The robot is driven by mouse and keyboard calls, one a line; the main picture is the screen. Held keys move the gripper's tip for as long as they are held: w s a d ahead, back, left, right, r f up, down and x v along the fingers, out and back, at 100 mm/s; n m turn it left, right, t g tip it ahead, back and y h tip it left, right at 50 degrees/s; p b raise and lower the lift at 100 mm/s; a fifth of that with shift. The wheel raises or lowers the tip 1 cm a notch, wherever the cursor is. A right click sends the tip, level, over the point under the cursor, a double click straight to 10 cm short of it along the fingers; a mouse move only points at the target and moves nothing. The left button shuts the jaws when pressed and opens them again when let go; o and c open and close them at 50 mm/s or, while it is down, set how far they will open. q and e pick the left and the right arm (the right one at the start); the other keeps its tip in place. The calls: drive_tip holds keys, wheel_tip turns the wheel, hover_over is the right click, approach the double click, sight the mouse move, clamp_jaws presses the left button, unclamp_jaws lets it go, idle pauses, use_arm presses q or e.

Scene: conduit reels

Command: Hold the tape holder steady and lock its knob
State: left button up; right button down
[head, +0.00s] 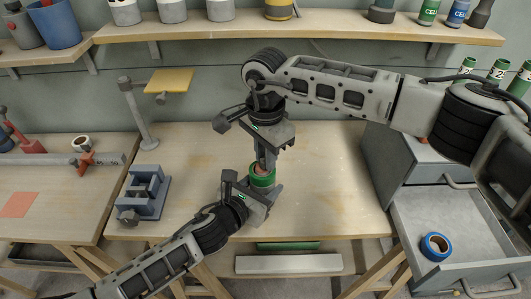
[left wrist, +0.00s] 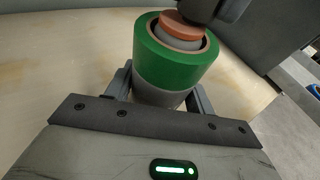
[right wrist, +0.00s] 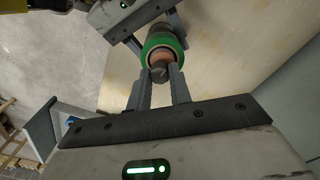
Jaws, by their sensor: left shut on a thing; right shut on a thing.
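The tape holder stands upright on the wooden table, a grey cylinder (left wrist: 165,94) with a green tape roll (left wrist: 168,55) around its upper part. The green roll also shows in the head view (head: 263,181). An orange-brown disc (left wrist: 184,22) sits at the centre of its top, with a dark grey knob (right wrist: 159,74) above it. My left gripper (head: 259,192) is shut around the grey body below the roll, from the near side. My right gripper (right wrist: 160,76) comes from above and is shut on the knob. Its fingers partly hide the top.
A grey-blue fixture (head: 146,192) stands at the table's left. A post with a yellow plate (head: 169,81) stands behind it. An open drawer (head: 470,225) at the right holds a blue tape roll (head: 436,246). A loaded shelf (head: 300,30) runs above. The table's right part is clear.

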drive_tip(key=m, duration=0.4)
drive_tip(key=shift+m, duration=0.3)
drive_tip(key=m, duration=0.4)
drive_tip(key=shift+r+m, duration=0.1)
drive_tip(key=shift+m, duration=0.2)
drive_tip(key=m, duration=1.3)
drive_tip(key=shift+m, duration=0.3)
use_arm(q)
drive_tip(key=shift+s, duration=0.1)
use_arm(e)
drive_tip(key=m, duration=0.4)
drive_tip(key=shift+m, duration=0.3)
use_arm(q)
drive_tip(key=shift+f, duration=0.1)
use_arm(e)
drive_tip(key=m, duration=0.4)
drive_tip(key=shift+w, duration=0.1)
drive_tip(key=shift+m, duration=1.9)
